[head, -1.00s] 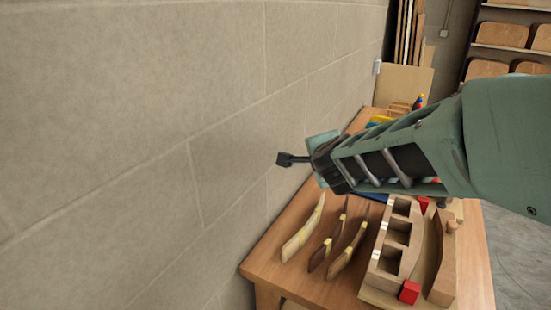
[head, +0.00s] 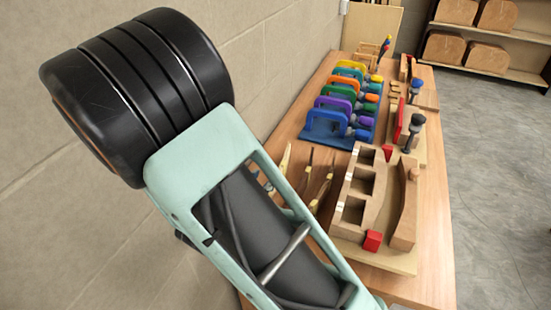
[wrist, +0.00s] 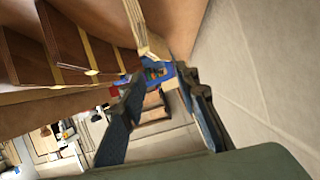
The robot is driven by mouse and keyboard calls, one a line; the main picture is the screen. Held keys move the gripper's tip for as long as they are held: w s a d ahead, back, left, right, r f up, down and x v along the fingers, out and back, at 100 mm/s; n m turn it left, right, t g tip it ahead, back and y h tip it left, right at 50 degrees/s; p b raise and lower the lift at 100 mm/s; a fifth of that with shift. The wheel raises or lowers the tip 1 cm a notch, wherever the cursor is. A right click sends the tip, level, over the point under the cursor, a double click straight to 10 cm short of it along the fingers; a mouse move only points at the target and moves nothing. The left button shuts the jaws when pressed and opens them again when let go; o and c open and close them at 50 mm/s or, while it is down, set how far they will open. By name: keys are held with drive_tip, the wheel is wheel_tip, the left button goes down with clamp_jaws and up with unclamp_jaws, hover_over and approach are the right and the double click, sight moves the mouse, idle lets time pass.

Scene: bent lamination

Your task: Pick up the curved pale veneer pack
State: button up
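The curved pale veneer pack (head: 284,160) stands on the bench near the wall, leftmost of three packs; my arm hides most of it in the head view. In the wrist view its pale edge (wrist: 138,28) shows at the top, just beyond my fingertips. My gripper (wrist: 161,80) is open and empty, its two dark fingers spread on either side of a clear gap. The pack is not between the fingers.
Two darker packs (head: 307,170) (head: 326,186) stand beside the pale one. A wooden bending form (head: 407,215) with red blocks is right of them. Several coloured clamps (head: 341,115) sit farther back. A block wall (head: 285,60) runs close along the left.

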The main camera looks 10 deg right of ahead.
sight(283, 166)
drive_tip(key=shift+s+f+n, duration=0.4)
drive_tip(key=shift+f+n, duration=0.15)
drive_tip(key=shift+n, duration=0.05)
drive_tip(key=x, duration=0.5)
drive_tip(key=shift+w+d, duration=0.1)
drive_tip(key=shift+d+x, duration=0.15)
drive_tip(key=shift+x, duration=1.2)
drive_tip(key=shift+d+x, duration=0.15)
drive_tip(key=shift+x, duration=1.2)
drive_tip(key=shift+r, duration=0.2)
drive_tip(key=shift+c, duration=0.6)
clamp_jaws()
